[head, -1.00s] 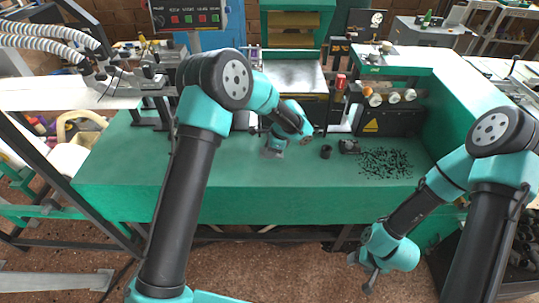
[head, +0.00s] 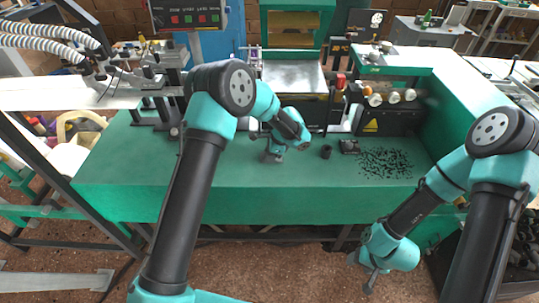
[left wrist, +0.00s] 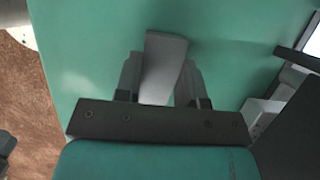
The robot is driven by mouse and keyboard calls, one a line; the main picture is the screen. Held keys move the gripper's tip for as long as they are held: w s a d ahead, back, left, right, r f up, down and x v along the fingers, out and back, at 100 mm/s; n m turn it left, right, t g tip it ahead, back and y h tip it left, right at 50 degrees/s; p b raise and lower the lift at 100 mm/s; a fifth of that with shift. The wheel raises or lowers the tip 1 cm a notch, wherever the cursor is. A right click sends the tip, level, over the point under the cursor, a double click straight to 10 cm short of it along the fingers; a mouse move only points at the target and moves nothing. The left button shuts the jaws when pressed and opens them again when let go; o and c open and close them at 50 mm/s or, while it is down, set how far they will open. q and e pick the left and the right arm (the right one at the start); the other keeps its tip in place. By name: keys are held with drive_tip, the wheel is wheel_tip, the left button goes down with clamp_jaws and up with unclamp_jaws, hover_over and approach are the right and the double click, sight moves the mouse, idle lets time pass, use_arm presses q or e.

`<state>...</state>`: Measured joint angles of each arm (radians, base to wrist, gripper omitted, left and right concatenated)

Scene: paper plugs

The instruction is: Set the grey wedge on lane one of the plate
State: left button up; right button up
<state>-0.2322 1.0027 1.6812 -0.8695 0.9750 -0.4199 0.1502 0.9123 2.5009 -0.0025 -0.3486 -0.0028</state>
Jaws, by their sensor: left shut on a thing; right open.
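The grey wedge (left wrist: 163,62) shows in the left wrist view as a pale grey block between my left fingers. My left gripper (left wrist: 161,84) is shut on it above the green bench top. In the head view my left gripper (head: 273,157) is small and low over the middle of the bench, and the wedge cannot be made out there. My right gripper (head: 362,272) is open and empty in front of the bench at lower right. I cannot clearly pick out the plate or its lane one in either view.
A small dark cup-like cylinder (head: 326,152) and a black part (head: 349,146) stand right of my left gripper on the green bench (head: 130,180). Scattered black bits (head: 385,163) lie further right. Machinery with a metal top (head: 293,76) stands behind. The bench's left front is clear.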

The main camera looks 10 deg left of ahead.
use_arm(q)
drive_tip(key=shift+f, duration=0.2)
drive_tip(key=o, duration=0.9)
drive_tip(key=shift+r, duration=0.15)
drive_tip(key=v, duration=1.2)
drive_tip(key=shift+o, duration=0.4)
